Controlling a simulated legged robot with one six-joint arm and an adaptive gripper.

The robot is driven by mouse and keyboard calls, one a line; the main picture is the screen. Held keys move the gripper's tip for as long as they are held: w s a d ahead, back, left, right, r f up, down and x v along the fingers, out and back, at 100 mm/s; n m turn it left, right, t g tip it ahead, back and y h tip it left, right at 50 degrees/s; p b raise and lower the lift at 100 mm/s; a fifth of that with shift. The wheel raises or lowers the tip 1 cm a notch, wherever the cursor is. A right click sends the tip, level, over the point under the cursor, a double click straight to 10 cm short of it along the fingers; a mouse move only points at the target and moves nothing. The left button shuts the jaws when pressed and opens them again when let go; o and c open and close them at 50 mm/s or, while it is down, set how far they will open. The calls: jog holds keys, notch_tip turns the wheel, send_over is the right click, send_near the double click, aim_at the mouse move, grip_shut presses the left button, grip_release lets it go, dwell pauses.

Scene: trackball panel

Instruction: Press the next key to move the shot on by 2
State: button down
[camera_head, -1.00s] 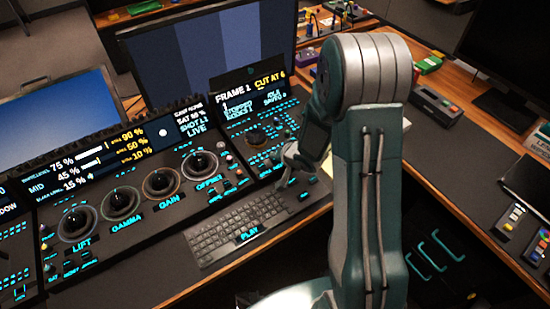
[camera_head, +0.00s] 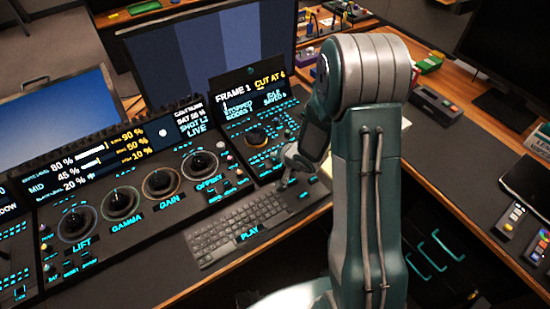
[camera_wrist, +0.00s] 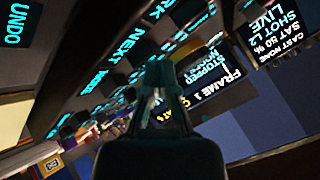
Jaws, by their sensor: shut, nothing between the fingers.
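My gripper (camera_head: 285,184) is shut and empty, pointing down over the right end of the console, beside the keyboard. In the wrist view its fingertips (camera_wrist: 157,62) are close to the lit key labels. A NEXT label (camera_wrist: 131,43) shows there to the left of the fingertips. The key itself is partly hidden, and I cannot tell whether the fingers touch it. The small screen (camera_head: 247,97) reads FRAME 1, CUT AT and STOPPED. The shot display (camera_head: 192,118) reads LIVE, and its shot number is blurred.
The keyboard (camera_head: 238,228) with a PLAY label lies in front. The trackballs (camera_head: 160,181) stand left of my gripper. An UNDO key (camera_wrist: 13,25) shows at the wrist view's upper left. A large monitor (camera_head: 208,60) stands behind.

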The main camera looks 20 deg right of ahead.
jog(key=shift+r, duration=0.8)
jog(key=shift+r, duration=2.45)
jog(key=shift+r, duration=0.1)
notch_tip(320, 180, up, 4)
jog(key=shift+f, duration=0.25)
jog(key=shift+f, duration=0.1)
jog(key=shift+f, duration=4.3)
jog(key=shift+f, duration=0.15)
